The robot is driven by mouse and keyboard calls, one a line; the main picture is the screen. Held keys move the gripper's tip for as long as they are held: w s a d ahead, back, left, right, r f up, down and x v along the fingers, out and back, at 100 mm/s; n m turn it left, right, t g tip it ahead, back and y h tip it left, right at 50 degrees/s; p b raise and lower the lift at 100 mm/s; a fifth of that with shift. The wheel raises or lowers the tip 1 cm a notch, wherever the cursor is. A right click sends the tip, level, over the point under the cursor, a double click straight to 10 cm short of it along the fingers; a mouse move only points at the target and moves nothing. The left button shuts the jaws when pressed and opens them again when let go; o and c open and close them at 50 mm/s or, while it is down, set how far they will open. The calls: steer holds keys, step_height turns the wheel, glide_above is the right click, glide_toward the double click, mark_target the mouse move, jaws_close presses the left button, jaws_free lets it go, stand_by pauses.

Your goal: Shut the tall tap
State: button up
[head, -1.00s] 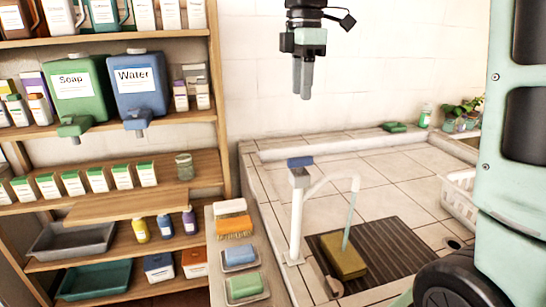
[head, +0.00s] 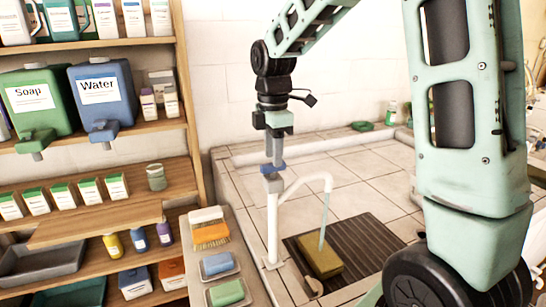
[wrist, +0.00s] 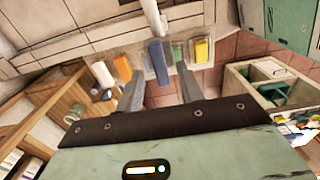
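The tall tap (head: 272,225) is a white upright pipe with a curved spout and a blue lever (head: 273,169) on top. A pale blue stream of water (head: 324,222) runs from the spout onto a yellow-brown sponge (head: 320,258). My gripper (head: 276,160) points down, with its fingertips at or just above the lever; I cannot tell if they touch it. In the wrist view my gripper (wrist: 160,78) is open, its two fingers wide apart.
The sponge lies on a dark ribbed mat (head: 366,250) in the tiled basin top. Left of the tap, a ledge holds an orange brush (head: 210,235), a blue bar (head: 217,263) and a green bar (head: 227,292). A wooden shelf (head: 180,100) with bottles stands further left.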

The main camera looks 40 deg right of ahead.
mark_target(273, 170)
steer(key=shift+f, duration=1.1)
jaws_close()
